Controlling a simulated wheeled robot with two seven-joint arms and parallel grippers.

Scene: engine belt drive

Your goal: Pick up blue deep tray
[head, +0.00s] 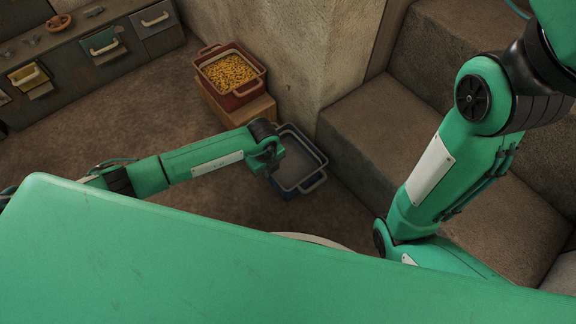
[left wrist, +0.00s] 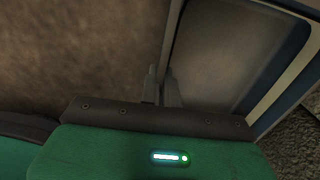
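The blue deep tray (head: 296,166) stands on the floor beside the stone steps. It is grey inside, blue outside, with a light rim and a handle at its near end, and looks empty. My left gripper (head: 267,164) is at the tray's left wall. In the left wrist view the tray (left wrist: 228,55) fills the right side, and the fingers of my left gripper (left wrist: 161,88) are close together with the tray's wall between them. The exact finger contact is dark and hard to see. My right arm shows at the right, but its gripper is out of view.
A red tray (head: 238,96) of yellow pieces sits on a wooden block (head: 240,112) behind the blue tray. Stone steps (head: 372,140) rise close on its right. A drawer cabinet (head: 85,55) stands at the back left. The floor (head: 130,115) left of the tray is open.

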